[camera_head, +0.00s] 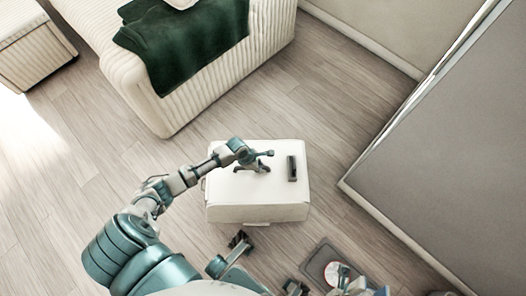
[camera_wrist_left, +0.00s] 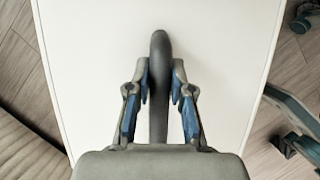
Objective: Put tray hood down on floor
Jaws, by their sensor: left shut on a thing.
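The tray hood (camera_head: 235,197) is a white box with rounded corners and two dark handles on top. My left gripper (camera_head: 262,166) is shut on its left handle, and the other handle (camera_head: 291,168) stands free to the right. In the left wrist view the fingers (camera_wrist_left: 160,78) press on both sides of the dark handle (camera_wrist_left: 159,105), with the white top of the hood (camera_wrist_left: 90,60) below. The hood looks level over the floor; I cannot tell whether it touches it.
A dark grey tray (camera_head: 313,265) with a round white and red thing lies at the bottom. A cream ribbed sofa (camera_head: 160,112) with a dark green blanket (camera_head: 185,50) stands at the upper left. A grey panel (camera_head: 450,150) stands at right. Wooden floor (camera_head: 330,110) is bare behind the hood.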

